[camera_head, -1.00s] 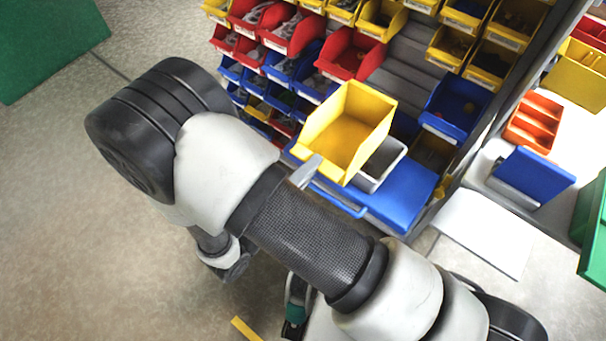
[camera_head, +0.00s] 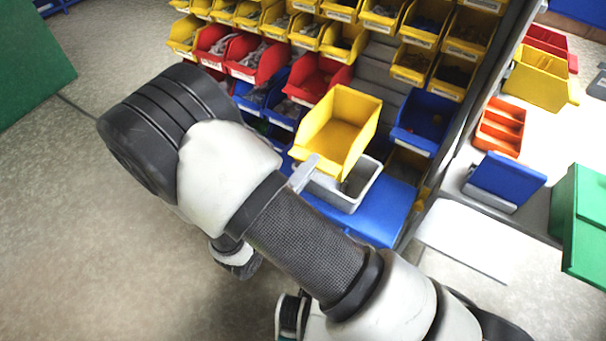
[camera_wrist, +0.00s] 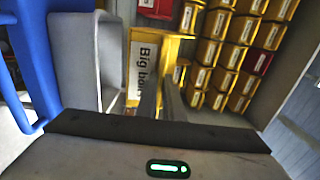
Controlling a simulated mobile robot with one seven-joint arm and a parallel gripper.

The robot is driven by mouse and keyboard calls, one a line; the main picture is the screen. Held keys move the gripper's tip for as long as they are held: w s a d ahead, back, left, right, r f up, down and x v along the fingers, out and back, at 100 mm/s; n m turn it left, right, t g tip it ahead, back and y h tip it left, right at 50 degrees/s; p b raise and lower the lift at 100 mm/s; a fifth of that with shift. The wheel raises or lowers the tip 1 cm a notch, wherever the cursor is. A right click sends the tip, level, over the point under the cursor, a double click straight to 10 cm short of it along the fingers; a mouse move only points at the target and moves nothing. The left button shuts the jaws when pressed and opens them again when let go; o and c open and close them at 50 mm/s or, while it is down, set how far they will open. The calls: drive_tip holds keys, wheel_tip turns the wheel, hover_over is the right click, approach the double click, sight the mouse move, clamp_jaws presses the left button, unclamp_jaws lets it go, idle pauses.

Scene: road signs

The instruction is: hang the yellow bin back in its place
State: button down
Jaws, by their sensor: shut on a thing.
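The yellow bin (camera_head: 338,132) is empty and held in the air in front of the rack, its open top facing the head camera. My gripper (camera_head: 304,173) is shut on its near left side. In the wrist view the two fingers (camera_wrist: 160,98) reach the bin (camera_wrist: 168,50), whose white label reads "Big bo…", the rest hidden by a finger. The rack (camera_head: 375,65) shows a bare grey louvred strip behind and above the held bin, between a red bin (camera_head: 318,78) and a blue bin (camera_head: 422,122).
A grey tray (camera_head: 352,197) on a blue surface (camera_head: 385,212) lies below the held bin, close under it in the picture. Filled yellow bins (camera_head: 415,65) flank the bare strip.

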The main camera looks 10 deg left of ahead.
drive_tip(key=b, duration=0.5)
approach(353, 117)
drive_tip(key=shift+w+d+r, duration=0.35)
drive_tip(key=shift+w, duration=0.55)
drive_tip(key=shift+w+d+r, duration=0.35)
drive_tip(key=shift+w+r, duration=0.05)
drive_tip(key=shift+w, duration=0.55)
drive_tip(key=shift+w+d+r, duration=0.3)
drive_tip(key=shift+w+r, duration=0.05)
drive_tip(key=shift+w, duration=0.55)
drive_tip(key=shift+w+d+r, duration=0.1)
drive_tip(key=shift+w+d, duration=0.15)
drive_tip(key=shift+w, duration=0.45)
drive_tip(key=shift+x, duration=0.9)
drive_tip(key=shift+p, duration=0.3)
drive_tip(key=shift+f, duration=1.05)
drive_tip(key=c, duration=1.8)
unclamp_jaws()
